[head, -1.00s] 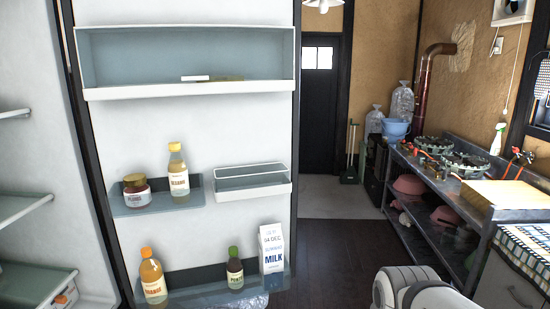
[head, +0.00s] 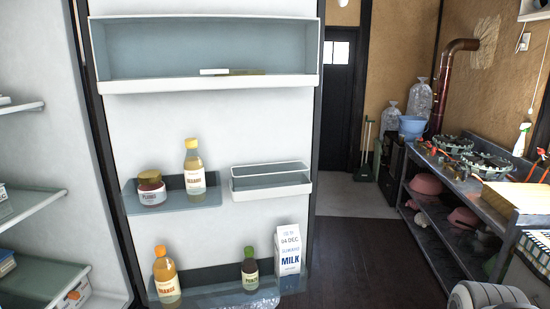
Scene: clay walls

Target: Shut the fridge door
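The fridge door (head: 215,130) stands open in the head view, its white inner face toward me. It carries a large top bin (head: 205,87), a small bin (head: 271,184), and lower shelves with a jar (head: 151,188), bottles (head: 195,168) and a milk carton (head: 289,250). The door's free edge (head: 318,130) is at the right, beside the doorway. The fridge interior (head: 45,215) shows at the left with its shelves. My gripper is not in view; only a white, rounded part of my arm shows at the bottom right.
A metal workbench (head: 480,205) with gas burners (head: 485,163) and pink bowls below runs along the right wall. A dark door (head: 340,100) is at the back. The dark floor (head: 355,250) between fridge door and workbench is clear.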

